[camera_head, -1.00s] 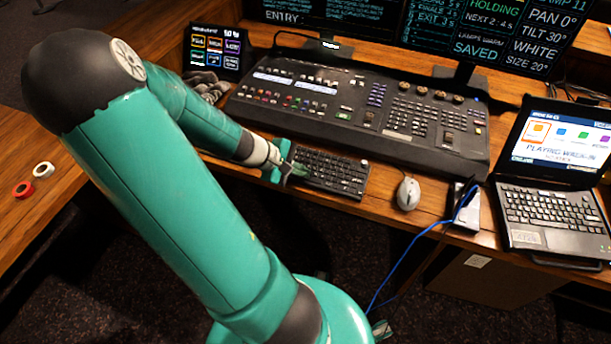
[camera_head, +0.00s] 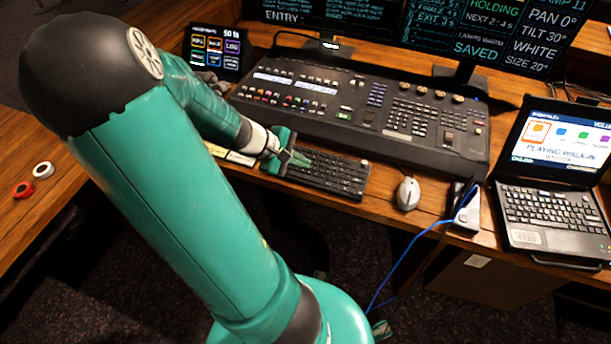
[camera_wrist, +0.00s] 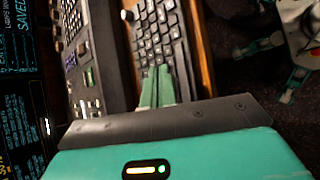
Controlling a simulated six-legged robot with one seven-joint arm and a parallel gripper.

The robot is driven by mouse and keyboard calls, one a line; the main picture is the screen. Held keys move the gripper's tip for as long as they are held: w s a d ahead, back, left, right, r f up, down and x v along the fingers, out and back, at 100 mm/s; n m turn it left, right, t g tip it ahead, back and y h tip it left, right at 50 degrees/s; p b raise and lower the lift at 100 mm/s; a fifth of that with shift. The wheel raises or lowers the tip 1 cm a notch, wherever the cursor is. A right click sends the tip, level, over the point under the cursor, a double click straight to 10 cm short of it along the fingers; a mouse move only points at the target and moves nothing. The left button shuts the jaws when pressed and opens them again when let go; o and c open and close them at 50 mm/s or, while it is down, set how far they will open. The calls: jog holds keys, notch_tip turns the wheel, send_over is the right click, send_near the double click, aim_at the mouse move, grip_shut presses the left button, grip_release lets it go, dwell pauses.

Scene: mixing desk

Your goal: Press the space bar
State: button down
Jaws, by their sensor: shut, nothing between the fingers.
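The black keyboard (camera_head: 335,176) lies on the wooden desk in front of the mixing console. It also shows in the wrist view (camera_wrist: 155,35), running top to bottom. My gripper (camera_head: 308,161) is over the left part of the keyboard in the head view. In the wrist view my green fingertips (camera_wrist: 158,70) are together, with nothing between them, pointing along the keys. They cover some keys. I cannot tell whether they touch the keys. The space bar cannot be made out clearly; the keyboard's front rows are small in the head view and partly hidden in the wrist view.
The console (camera_head: 375,112) stands close behind the keyboard. A white mouse (camera_head: 408,193) lies to its right, then a small box (camera_head: 464,208) with a blue cable, then a laptop (camera_head: 553,185). A small tablet (camera_head: 214,50) stands at the back left. Dark floor lies in front.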

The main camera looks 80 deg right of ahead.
jog(key=shift+r, duration=1.35)
